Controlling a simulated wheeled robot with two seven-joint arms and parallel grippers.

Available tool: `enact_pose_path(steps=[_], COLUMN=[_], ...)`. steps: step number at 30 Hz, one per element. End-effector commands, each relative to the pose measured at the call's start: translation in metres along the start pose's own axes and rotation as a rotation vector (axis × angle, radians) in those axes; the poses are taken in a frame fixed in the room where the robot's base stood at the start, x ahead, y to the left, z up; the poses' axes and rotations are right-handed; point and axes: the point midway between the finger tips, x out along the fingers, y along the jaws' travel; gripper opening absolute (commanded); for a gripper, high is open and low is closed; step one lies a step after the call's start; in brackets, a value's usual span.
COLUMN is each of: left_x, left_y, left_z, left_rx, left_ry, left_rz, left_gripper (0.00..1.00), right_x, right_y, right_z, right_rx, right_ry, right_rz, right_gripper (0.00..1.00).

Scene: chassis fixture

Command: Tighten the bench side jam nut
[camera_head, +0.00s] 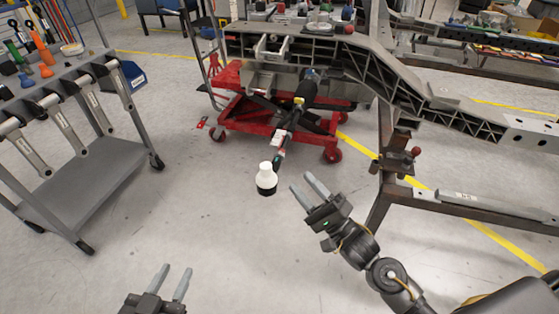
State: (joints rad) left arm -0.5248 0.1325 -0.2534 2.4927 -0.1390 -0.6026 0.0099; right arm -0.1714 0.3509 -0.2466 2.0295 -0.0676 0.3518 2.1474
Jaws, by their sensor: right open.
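A dark rod assembly (304,92) slopes down from the chassis frame (390,72) toward me, with small red and green bands near its lower part. A white and black rounded end piece (266,180) shows at its near end. The jam nut is too small to pick out for sure. My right gripper (308,186) is just right of the end piece in the picture, fingers apart and empty. My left gripper (173,279) is low at the bottom edge, fingers apart and empty, away from the rod.
A grey cart (82,182) stands at the left, with several wrenches (68,133) hanging on its side and screwdrivers on top. A red wheeled lift (245,115) is under the frame. A steel stand (470,203) is at the right.

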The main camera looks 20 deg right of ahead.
Motion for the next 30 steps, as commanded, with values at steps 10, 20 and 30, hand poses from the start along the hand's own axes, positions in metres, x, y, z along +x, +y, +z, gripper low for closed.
enact_pose_path(steps=[10, 20, 30], left_x=[0.001, 0.001, 0.002], left_y=[0.005, 0.009, 0.009], left_z=[-0.009, -0.015, -0.016], left_rx=[0.003, 0.004, 0.004], left_ry=[0.061, 0.101, 0.105], left_rz=[0.015, 0.027, 0.028], left_gripper=[0.36, 0.36, 0.36], right_x=[0.064, 0.094, 0.095], right_y=[0.0, 0.001, 0.001], right_z=[0.0, -0.001, -0.001], right_rx=[-0.002, -0.002, -0.002], right_ry=[0.0, 0.002, 0.002], right_rz=[-0.002, 0.002, 0.002], right_gripper=[0.45, 0.45, 0.37])
